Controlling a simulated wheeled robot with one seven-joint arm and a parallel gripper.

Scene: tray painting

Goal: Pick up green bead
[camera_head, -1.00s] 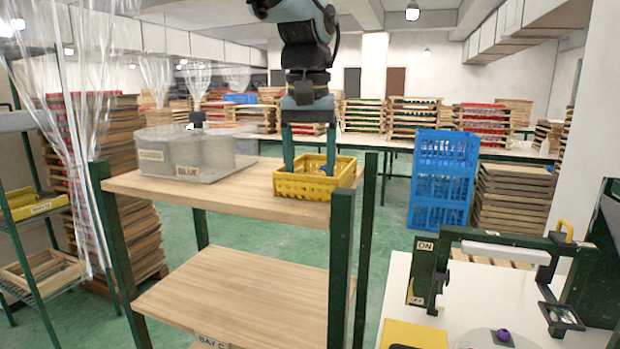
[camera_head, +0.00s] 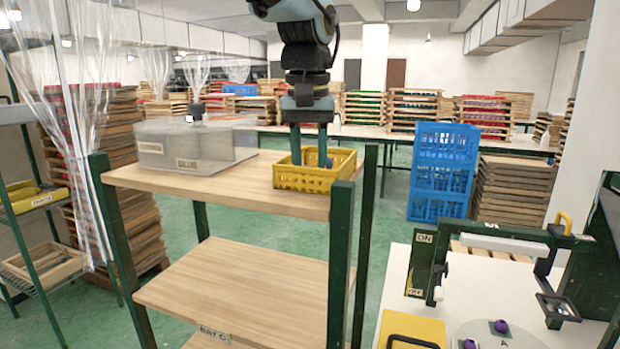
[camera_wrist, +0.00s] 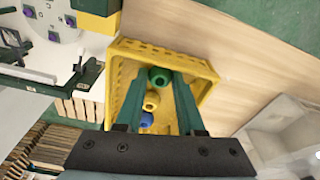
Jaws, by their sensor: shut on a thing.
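The green bead (camera_wrist: 160,77) shows between my fingertips at the far end of the fingers in the wrist view. My gripper (camera_head: 310,160) reaches down into the yellow crate (camera_head: 313,182) on the wooden shelf top. It is shut on the green bead, seen in the wrist view (camera_wrist: 159,82). A yellow bead (camera_wrist: 151,102) and a blue bead (camera_wrist: 146,119) lie in the crate, nearer the wrist camera's lower edge. In the head view the crate's wall hides the fingertips and the green bead.
A grey lidded box (camera_head: 190,146) stands left of the crate on the shelf top (camera_head: 220,192). The green rack posts (camera_head: 341,260) rise near the crate's right. A white table (camera_head: 480,300) at the lower right holds a machine and a disc with purple pieces.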

